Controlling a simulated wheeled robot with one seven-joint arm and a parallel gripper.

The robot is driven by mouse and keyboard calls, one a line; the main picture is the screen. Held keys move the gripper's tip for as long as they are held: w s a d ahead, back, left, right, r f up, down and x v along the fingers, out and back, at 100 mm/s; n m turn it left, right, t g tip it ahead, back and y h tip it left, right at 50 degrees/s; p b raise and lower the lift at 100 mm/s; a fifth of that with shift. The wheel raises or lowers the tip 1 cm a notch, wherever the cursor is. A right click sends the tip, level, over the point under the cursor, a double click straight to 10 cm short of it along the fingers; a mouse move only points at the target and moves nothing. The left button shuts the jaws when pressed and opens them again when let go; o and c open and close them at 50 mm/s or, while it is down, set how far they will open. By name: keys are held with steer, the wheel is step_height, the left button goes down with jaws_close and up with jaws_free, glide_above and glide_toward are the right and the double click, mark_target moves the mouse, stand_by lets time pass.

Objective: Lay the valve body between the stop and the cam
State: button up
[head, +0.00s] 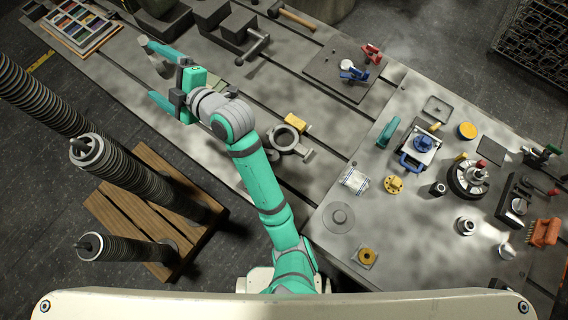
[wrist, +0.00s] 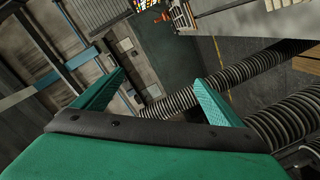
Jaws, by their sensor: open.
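A grey ring-shaped casting (head: 273,140), which looks like the valve body, lies on the slotted table to the right of my forearm. A yellow block (head: 297,121) is beside it at the upper right, and a grey lever-like part (head: 307,154) at the lower right. These may be the stop and the cam; I cannot tell for sure. My gripper is well apart from them.
A dark plate (head: 322,72) carries red and blue clamps. A blue-handled fixture (head: 422,143) and several small parts crowd the right table. Dark blocks (head: 233,27) and a hammer (head: 290,14) lie at the back. Tall ribbed columns (head: 110,165) stand on a wooden pallet (head: 120,215) at left.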

steer(key=s+d+f+m+t+h, duration=0.3)
steer(key=s+d+f+m+h, duration=0.25)
steer(key=d+f+m, duration=0.35)
steer(key=s+d+f+m+t+h, duration=0.45)
steer(key=s+d+m, duration=0.3)
steer(key=m, duration=0.35)
steer(key=s+d+f+m+g+h, duration=0.1)
steer(key=s+d, duration=0.6)
steer(key=s, duration=0.3)
steer(key=s+d+f+g+h, duration=0.1)
steer(key=s+d+f+h, duration=0.1)
steer(key=s+d, duration=0.5)
steer(key=s, duration=0.4)
steer(key=shift+s+m+h, duration=0.15)
steer(key=shift+m+h, duration=0.15)
steer(key=shift+m, duration=0.1)
steer(key=shift+f, duration=0.1)
